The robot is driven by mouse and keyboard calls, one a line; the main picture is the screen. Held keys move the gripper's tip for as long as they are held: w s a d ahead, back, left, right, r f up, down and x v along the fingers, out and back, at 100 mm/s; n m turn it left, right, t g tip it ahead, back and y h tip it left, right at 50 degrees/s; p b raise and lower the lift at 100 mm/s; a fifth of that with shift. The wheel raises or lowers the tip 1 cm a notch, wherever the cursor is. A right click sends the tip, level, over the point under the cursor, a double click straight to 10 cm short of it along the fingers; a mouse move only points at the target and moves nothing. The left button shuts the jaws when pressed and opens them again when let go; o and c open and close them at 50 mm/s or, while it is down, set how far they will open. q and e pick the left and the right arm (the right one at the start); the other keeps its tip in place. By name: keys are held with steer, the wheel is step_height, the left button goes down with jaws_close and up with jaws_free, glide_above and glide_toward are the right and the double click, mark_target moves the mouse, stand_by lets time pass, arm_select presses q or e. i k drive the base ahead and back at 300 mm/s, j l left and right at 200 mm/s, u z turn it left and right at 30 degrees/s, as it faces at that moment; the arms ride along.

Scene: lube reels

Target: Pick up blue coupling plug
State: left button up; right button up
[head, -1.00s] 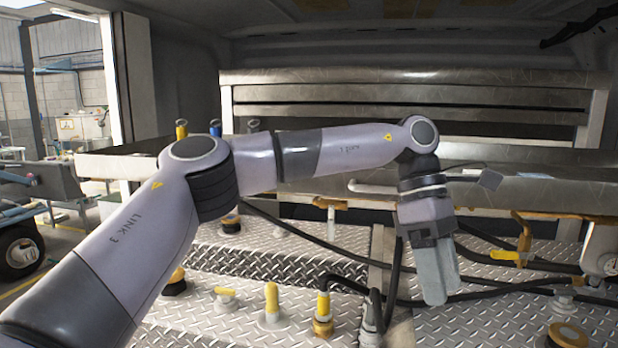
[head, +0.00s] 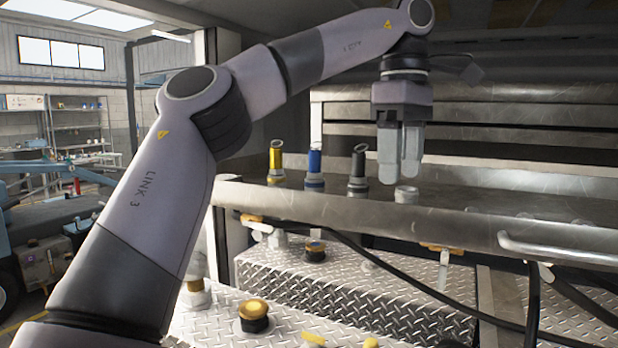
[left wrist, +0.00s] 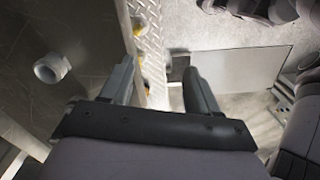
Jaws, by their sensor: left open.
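The blue coupling plug (head: 314,164) stands upright in a pale collar on the metal shelf (head: 370,212), between a yellow plug (head: 275,160) and a black plug (head: 358,168). My left gripper (head: 399,158) is open and empty, pointing down, to the right of the black plug and apart from the blue one. Below its fingers is a bare pale fitting (head: 406,195). In the left wrist view, the open fingers (left wrist: 160,80) have nothing between them that they hold, and a pale fitting (left wrist: 52,68) shows at left. The blue plug is not visible there. My right gripper is not in view.
A metal handle bar (head: 570,250) runs along the shelf front at right. Black hoses (head: 400,285) hang below it. Capped fittings (head: 254,315) stand on the diamond-plate step (head: 350,290). The shelf right of the bare fitting is mostly clear.

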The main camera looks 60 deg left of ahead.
mark_target(314, 172)
steer(key=i+j, duration=0.1)
steer(key=j, duration=0.4)
steer(key=i+j, duration=0.1)
steer(key=j, duration=0.85)
steer(key=i, duration=0.05)
